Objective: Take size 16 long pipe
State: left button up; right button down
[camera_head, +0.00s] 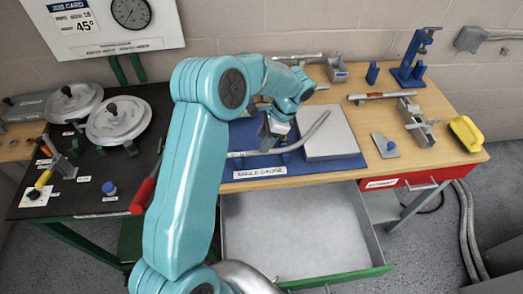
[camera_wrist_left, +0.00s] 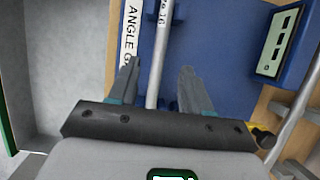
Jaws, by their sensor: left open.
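A grey pipe (camera_head: 312,130) with a bent end lies on the blue angle gauge mat (camera_head: 355,161) on the wooden table. In the left wrist view the pipe (camera_wrist_left: 157,70) runs between my fingers, and a small label on it ends in "16". My left gripper (camera_head: 270,140) is over the pipe. In the wrist view the left gripper (camera_wrist_left: 160,85) is open, with one finger on each side of the pipe and gaps between. The pipe's near end is hidden behind the gripper body. My right gripper is not in view.
A grey plate (camera_head: 329,132) lies by the pipe. An open, empty drawer (camera_head: 290,235) juts out below the table edge. A blue stand (camera_head: 412,62), a yellow item (camera_head: 466,133) and metal parts sit at the right. A black table (camera_head: 85,195) stands left.

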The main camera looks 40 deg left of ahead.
aim_at(256, 151)
pick_arm(q)
jog(key=x, duration=0.2)
jog(key=p+x, duration=0.1)
jog(key=x, duration=0.1)
jog(key=shift+s+a, duration=0.1)
jog(key=shift+s, duration=0.2)
jog(key=shift+w+f, duration=0.15)
jog(key=shift+f, duration=0.1)
grip_shut()
